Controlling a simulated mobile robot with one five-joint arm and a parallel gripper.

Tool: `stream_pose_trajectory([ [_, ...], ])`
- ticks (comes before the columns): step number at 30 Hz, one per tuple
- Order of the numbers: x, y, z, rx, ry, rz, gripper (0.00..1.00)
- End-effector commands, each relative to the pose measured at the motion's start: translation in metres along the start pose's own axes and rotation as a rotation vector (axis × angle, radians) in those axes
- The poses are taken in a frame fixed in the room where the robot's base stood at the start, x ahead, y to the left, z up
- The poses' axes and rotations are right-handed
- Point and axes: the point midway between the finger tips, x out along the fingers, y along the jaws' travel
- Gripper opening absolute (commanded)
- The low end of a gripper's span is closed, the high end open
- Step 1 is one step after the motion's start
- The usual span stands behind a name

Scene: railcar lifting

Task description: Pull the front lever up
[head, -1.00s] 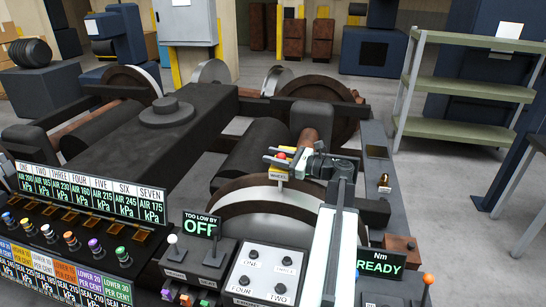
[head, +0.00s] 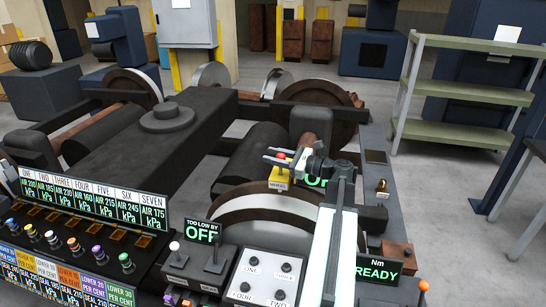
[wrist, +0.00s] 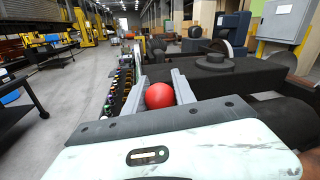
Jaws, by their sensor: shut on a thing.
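A red ball knob (head: 281,156) stands above a small yellow block (head: 279,180) with a white label, behind the large front wheel. My gripper (head: 277,157) is shut on the red knob from the right. In the wrist view the red knob (wrist: 160,95) sits between the two grey fingers of my gripper (wrist: 159,80). The lever's stem is hidden. I cannot tell from a label whether this is the front lever.
A green-lettered display (head: 315,181) is partly hidden behind my arm. An orange-knobbed lever (head: 424,285) stands front right. A dark railcar truck frame (head: 130,135) fills the middle.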

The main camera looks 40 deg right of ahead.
Motion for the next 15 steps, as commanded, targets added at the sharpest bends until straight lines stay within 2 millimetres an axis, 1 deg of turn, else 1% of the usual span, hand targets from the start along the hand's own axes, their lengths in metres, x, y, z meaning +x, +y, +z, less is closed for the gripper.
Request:
stream_pose_trajectory([
  [1,0.0,-0.002,0.003,0.002,-0.01,-0.006,0.37],
  [3,0.0,-0.002,0.003,0.002,-0.009,-0.006,0.53],
  [12,-0.001,-0.001,0.002,0.001,-0.006,-0.003,0.53],
  [14,-0.005,-0.001,0.002,0.001,-0.006,-0.004,0.53],
  [15,-0.011,-0.002,0.002,0.001,-0.006,-0.006,0.53],
])
